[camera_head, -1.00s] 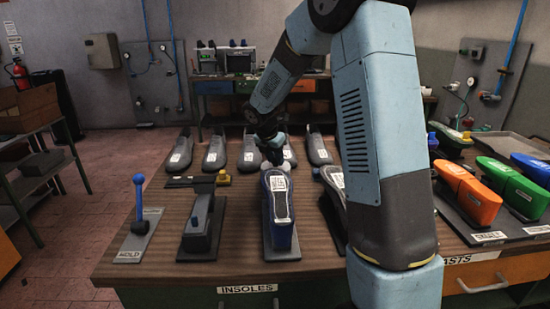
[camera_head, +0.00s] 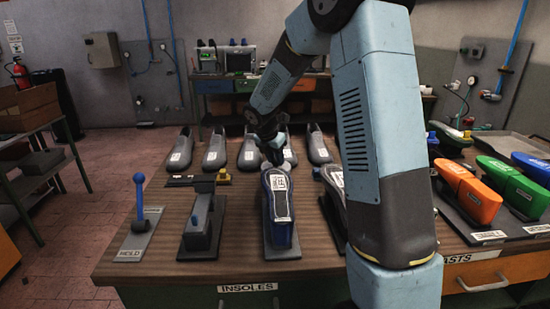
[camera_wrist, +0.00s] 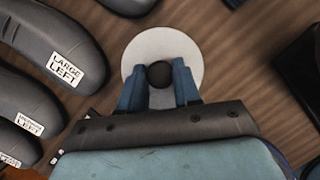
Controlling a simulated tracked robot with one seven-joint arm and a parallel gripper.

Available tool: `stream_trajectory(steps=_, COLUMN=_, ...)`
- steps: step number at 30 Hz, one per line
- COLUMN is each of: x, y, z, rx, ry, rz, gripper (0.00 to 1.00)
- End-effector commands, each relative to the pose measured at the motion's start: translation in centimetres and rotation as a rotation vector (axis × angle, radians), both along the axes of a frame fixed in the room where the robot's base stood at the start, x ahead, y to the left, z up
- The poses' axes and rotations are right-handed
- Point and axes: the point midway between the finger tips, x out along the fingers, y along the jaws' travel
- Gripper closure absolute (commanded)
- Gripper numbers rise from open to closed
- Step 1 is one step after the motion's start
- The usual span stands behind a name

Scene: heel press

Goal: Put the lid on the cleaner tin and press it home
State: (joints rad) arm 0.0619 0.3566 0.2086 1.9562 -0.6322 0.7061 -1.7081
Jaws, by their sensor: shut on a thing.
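In the wrist view a pale round disc, which looks like the lid (camera_wrist: 162,43), lies below my gripper (camera_wrist: 158,84). A dark round knob (camera_wrist: 160,73) rises from its middle. My gripper's two blue fingers are shut on this knob, one on each side. I cannot tell from above whether the tin is under the disc. In the head view my gripper (camera_head: 273,153) is small and partly hidden, low over the bench behind the blue shoe form.
The wooden bench (camera_head: 160,228) carries a blue shoe form (camera_head: 279,206) in front of my gripper and a row of grey lasts (camera_head: 215,149) around it. A lever with a blue knob (camera_head: 139,179) stands at left. Orange and green lasts (camera_head: 468,190) stand at right.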

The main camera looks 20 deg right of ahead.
Motion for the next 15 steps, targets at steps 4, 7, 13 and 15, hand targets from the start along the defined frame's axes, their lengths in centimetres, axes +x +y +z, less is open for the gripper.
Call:
stream_trajectory(steps=4, x=0.0, y=0.0, z=-0.2, rx=0.0, ry=0.0, rz=0.0, gripper=0.85)
stream_trajectory(steps=7, x=-0.01, y=0.01, z=-0.32, rx=0.0, ry=0.0, rz=0.0, gripper=0.85)
stream_trajectory(steps=13, x=-0.01, y=0.01, z=-0.57, rx=0.0, ry=0.0, rz=-0.001, gripper=0.85)
stream_trajectory(steps=15, x=-0.01, y=0.01, z=-0.65, rx=0.0, ry=0.0, rz=-0.001, gripper=0.85)
